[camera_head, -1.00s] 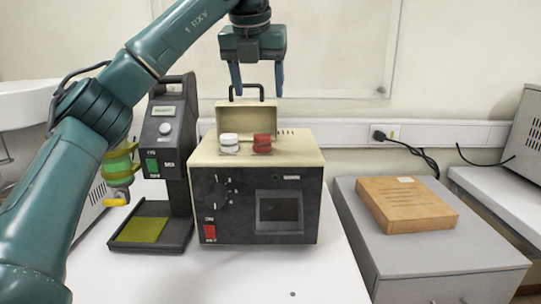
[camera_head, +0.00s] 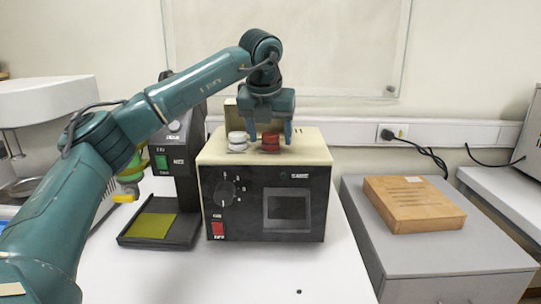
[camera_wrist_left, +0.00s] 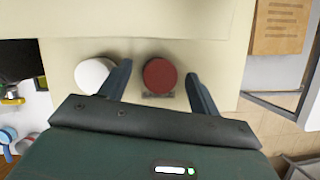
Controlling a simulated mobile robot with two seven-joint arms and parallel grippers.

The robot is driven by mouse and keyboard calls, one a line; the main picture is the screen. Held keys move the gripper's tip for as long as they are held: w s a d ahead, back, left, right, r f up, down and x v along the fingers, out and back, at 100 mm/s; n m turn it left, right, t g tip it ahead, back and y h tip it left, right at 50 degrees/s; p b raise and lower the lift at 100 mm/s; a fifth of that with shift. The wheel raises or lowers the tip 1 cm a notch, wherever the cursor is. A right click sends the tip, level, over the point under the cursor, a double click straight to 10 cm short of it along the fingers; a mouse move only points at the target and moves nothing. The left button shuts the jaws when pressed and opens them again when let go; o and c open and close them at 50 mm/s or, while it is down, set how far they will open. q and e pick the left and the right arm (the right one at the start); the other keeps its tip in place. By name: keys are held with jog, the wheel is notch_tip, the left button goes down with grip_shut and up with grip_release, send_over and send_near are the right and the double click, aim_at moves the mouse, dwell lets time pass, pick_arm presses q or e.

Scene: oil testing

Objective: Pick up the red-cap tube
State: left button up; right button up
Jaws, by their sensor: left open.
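The red-cap tube (camera_head: 270,142) stands in the top of the beige and black machine (camera_head: 266,200), with only its cap showing. The white-cap tube (camera_head: 237,141) stands just left of it. My left gripper (camera_head: 269,138) is open and points down over the machine's top. In the left wrist view the red cap (camera_wrist_left: 159,75) lies between the two fingers of the open gripper (camera_wrist_left: 160,82), slightly ahead of the tips. The white cap (camera_wrist_left: 93,74) is outside the left finger, very close to it. My right gripper is not in view.
A dark stand device (camera_head: 170,215) with a yellow plate is left of the machine. A grey cabinet (camera_head: 440,262) with a cardboard box (camera_head: 413,204) is at the right.

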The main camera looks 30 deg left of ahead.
pick_arm(q)
jog(key=c, duration=1.4)
